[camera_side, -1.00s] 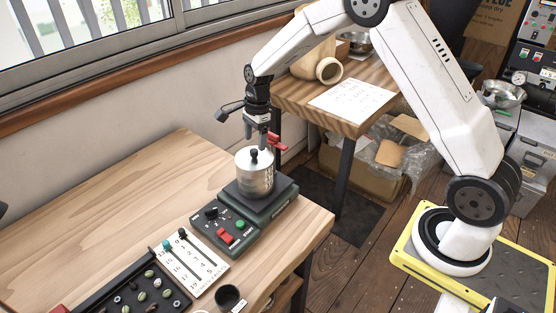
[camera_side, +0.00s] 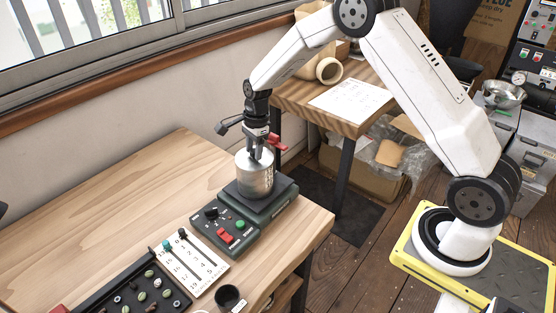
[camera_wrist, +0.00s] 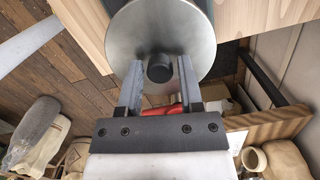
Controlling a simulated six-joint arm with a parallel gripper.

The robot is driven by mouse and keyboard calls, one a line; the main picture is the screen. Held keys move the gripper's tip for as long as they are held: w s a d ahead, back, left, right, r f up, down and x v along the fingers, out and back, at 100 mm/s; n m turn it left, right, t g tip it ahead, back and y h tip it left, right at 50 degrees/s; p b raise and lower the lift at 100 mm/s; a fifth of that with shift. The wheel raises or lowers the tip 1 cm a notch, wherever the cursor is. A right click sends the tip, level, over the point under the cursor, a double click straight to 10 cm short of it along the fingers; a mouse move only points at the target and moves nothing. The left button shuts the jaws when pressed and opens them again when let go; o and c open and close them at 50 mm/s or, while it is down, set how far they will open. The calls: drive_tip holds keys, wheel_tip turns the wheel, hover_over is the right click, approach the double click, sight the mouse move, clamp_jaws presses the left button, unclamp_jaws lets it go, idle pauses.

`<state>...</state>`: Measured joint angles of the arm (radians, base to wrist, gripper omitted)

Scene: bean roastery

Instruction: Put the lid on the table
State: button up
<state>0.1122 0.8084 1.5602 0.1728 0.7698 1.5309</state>
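The lid (camera_wrist: 158,33) is a round silver disc with a dark knob (camera_wrist: 159,68) at its middle. In the side view the lid sits on the silver canister (camera_side: 255,182), which stands on the scale (camera_side: 262,207) on the wooden table (camera_side: 120,195). My gripper (camera_side: 259,155) points down right above the lid, around the knob. In the wrist view my gripper (camera_wrist: 159,76) has its two fingers on either side of the knob, with a gap on both sides. It is open and holds nothing. The fingers hide the knob in the side view.
A control box with a red switch (camera_side: 225,236) adjoins the scale. A white card with sliders (camera_side: 190,262), a black sorting tray (camera_side: 140,290) and a dark cup (camera_side: 229,297) are at the table's front. The table's left and back area is clear. The wall and window ledge (camera_side: 100,95) run behind.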

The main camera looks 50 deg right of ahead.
sight(252, 151)
clamp_jaws()
drive_tip(key=shift+r, duration=0.15)
drive_tip(key=shift+r, duration=0.5)
wheel_tip(252, 151, up, 2)
drive_tip(key=s+r, duration=0.9)
drive_tip(key=s, duration=0.5)
drive_tip(key=shift+a+r, duration=0.35)
drive_tip(key=shift+a, duration=0.05)
